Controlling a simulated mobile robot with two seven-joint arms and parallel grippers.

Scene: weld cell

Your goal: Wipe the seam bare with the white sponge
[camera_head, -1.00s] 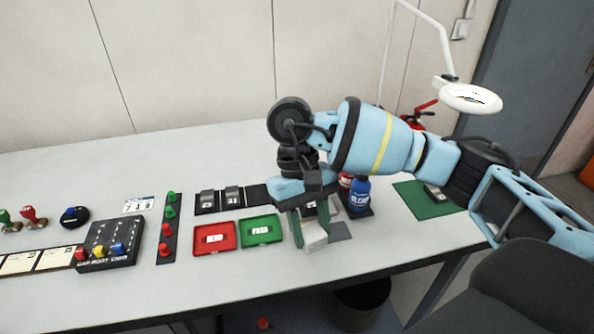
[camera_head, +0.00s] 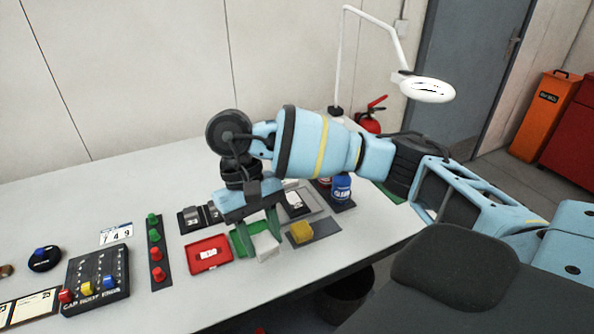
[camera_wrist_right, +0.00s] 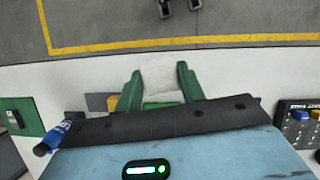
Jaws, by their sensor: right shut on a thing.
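My right gripper (camera_head: 258,237) points down with its two green fingers shut on the white sponge (camera_head: 265,246). The sponge is in front of the green tray (camera_head: 238,243) in the head view and hides part of it; whether they touch I cannot tell. In the right wrist view the sponge (camera_wrist_right: 160,75) sticks out between the fingertips. A plate with a pale label (camera_head: 296,202) lies in a grey holder behind the gripper, partly hidden by the arm. I cannot make out a seam on it. My left gripper is not in view.
A yellow sponge (camera_head: 301,232) lies on a grey mat right of the gripper. A red tray (camera_head: 208,254) is to the left. A blue container (camera_head: 342,188) stands behind. A lamp (camera_head: 426,90) overhangs the far right. The table's front strip is clear.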

